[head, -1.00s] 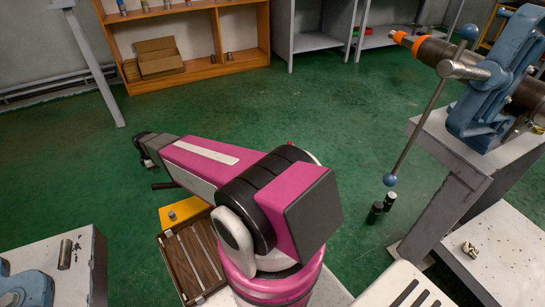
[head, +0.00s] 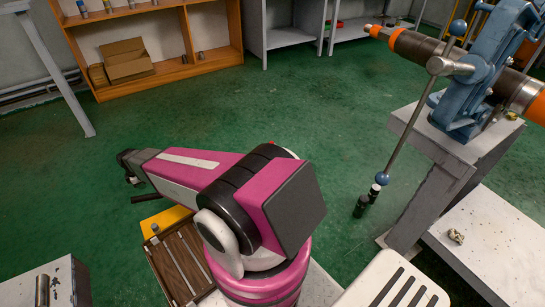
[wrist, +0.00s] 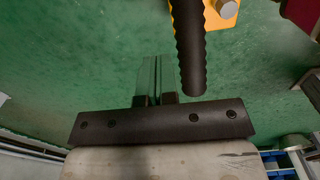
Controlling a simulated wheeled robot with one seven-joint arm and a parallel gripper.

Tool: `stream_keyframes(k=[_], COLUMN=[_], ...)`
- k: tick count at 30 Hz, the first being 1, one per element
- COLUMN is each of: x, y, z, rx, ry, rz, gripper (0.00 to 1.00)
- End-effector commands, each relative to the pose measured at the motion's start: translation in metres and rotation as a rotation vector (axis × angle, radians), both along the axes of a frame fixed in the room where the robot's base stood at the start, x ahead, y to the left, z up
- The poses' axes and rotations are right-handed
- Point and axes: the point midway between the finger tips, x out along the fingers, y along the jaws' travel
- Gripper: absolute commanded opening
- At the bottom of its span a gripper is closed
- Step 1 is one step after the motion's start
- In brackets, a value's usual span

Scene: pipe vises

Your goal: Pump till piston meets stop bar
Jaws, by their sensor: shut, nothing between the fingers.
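My gripper (wrist: 156,75) is in the wrist view with its two slim fingers together and nothing between them. A black ribbed handle (wrist: 188,50) is just right of the fingertips there, apart from them. The handle also shows in the head view (head: 147,198), below the end of my arm. A yellow part with a round grey cap (wrist: 222,8) shows beside the handle, and a yellow plate (head: 167,220) shows in the head view. I cannot make out a piston or a stop bar.
A blue pipe vise (head: 477,75) with a long ball-ended bar stands on a grey bench (head: 440,150) at right. Green floor lies open beyond.

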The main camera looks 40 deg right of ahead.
Motion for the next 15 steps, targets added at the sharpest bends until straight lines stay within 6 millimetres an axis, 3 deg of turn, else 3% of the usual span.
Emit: stream_keyframes(k=[15], x=[-0.0005], y=[0.0006], z=[-0.0069], rx=[0.000], ry=[0.001], rz=[0.000], gripper=[0.00])
